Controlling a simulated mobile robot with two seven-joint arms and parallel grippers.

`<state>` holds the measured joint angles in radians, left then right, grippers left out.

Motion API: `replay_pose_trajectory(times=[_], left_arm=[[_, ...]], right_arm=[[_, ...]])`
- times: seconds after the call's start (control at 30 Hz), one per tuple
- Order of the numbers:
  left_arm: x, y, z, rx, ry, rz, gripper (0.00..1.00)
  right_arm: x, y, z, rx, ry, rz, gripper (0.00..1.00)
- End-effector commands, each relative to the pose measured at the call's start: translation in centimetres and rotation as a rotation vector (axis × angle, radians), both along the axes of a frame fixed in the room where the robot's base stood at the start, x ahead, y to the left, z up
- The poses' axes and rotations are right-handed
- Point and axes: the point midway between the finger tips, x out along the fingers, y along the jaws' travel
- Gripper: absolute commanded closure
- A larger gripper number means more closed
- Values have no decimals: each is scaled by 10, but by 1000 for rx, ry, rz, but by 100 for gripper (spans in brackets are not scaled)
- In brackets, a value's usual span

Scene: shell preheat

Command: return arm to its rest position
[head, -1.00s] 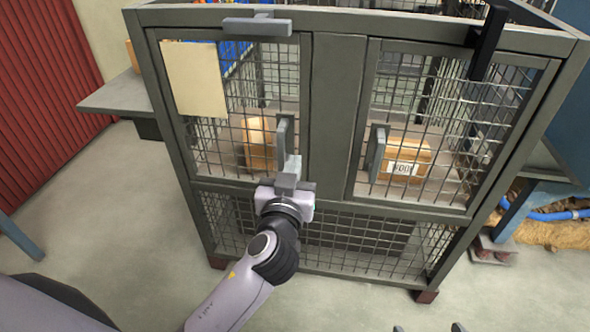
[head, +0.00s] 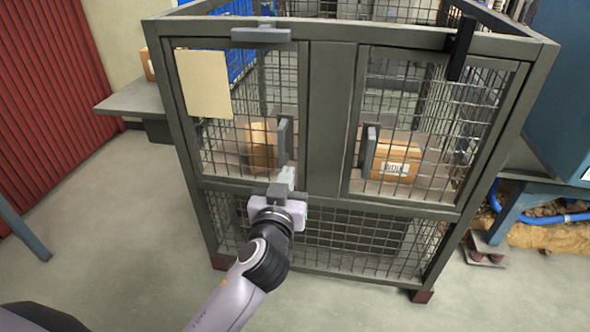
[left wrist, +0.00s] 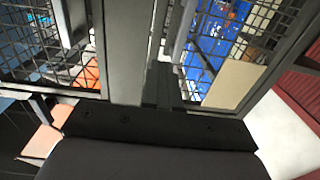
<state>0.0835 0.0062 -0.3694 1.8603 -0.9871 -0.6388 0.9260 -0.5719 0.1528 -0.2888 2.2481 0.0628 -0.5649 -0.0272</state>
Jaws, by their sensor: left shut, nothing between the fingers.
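My left gripper (head: 285,180) is shut and empty. It stands in front of the grey mesh cage (head: 329,110), below the handle of the left door (head: 284,140). A small gap seems to lie between fingertips and handle. The left arm comes up from the bottom edge, reaching forward. In the left wrist view the cage's middle post (left wrist: 128,55) and mesh doors fill the upper part, and my dark gripper body crosses below. My right gripper is not in view.
Cardboard boxes (head: 397,160) sit inside the cage behind closed-looking doors. A grey side shelf (head: 130,99) juts out at left. A blue table leg (head: 24,236) stands at far left. The floor (head: 110,230) left of the cage is clear.

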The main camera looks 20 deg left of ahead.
Motion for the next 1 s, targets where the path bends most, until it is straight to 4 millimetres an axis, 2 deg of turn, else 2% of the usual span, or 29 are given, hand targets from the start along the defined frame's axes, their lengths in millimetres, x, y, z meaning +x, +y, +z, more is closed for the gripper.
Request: replay_pose_trajectory(times=[0.17,0.37,0.7,1.0], left_arm=[[-1,1,1,1,7,-2,100],[-19,4,-2,15,113,-43,100],[-90,11,-16,37,373,-178,100],[-169,20,-3,31,541,-282,100]], right_arm=[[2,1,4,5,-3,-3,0],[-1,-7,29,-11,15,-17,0],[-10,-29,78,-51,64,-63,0],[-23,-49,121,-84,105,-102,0]])
